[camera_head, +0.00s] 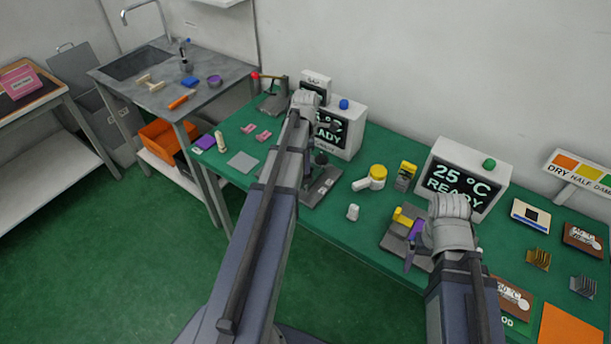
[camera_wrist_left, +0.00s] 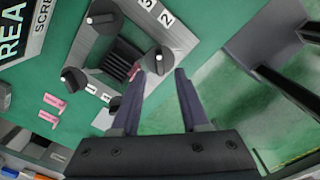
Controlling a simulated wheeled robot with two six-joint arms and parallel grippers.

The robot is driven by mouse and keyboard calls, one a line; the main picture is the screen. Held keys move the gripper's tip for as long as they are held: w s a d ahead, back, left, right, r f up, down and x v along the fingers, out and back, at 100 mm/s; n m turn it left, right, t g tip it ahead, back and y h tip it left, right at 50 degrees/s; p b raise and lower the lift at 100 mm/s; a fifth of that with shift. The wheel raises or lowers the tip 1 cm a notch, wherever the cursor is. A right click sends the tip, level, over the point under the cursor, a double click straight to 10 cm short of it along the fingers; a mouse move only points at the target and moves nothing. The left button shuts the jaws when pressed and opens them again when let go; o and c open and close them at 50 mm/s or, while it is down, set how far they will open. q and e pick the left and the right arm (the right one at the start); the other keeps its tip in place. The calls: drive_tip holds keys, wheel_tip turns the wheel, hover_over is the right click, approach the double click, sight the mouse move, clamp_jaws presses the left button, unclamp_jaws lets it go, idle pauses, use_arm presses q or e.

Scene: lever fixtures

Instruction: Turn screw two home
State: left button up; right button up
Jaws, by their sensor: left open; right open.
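A grey metal fixture plate (camera_wrist_left: 128,40) with black knob-headed screws, a dark ribbed block in its middle and white number labels lies under my left gripper (camera_wrist_left: 165,73). My left gripper is open and empty. A black knob (camera_wrist_left: 159,60) sits close by its left fingertip, near the label 2 (camera_wrist_left: 167,18); I cannot tell whether they touch. Other knobs are at the top (camera_wrist_left: 102,14) and the left (camera_wrist_left: 72,80). In the head view the fixture (camera_head: 322,188) is partly hidden by my left arm. My right gripper (camera_head: 411,250) is open beside a second fixture with a yellow part (camera_head: 403,217).
The green table (camera_head: 345,235) carries display boxes reading READY (camera_head: 351,133) and 25 °C READY (camera_head: 459,187). A yellow-capped part (camera_head: 376,173) and a small white piece (camera_head: 353,212) stand between the fixtures. Pink pieces (camera_head: 263,135) lie to the left.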

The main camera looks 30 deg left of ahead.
use_arm(q)
wheel_tip(320, 180, down, 4)
drive_tip(key=b, duration=0.3)
drive_tip(key=shift+f, duration=0.2)
clamp_jaws()
idle(0.4)
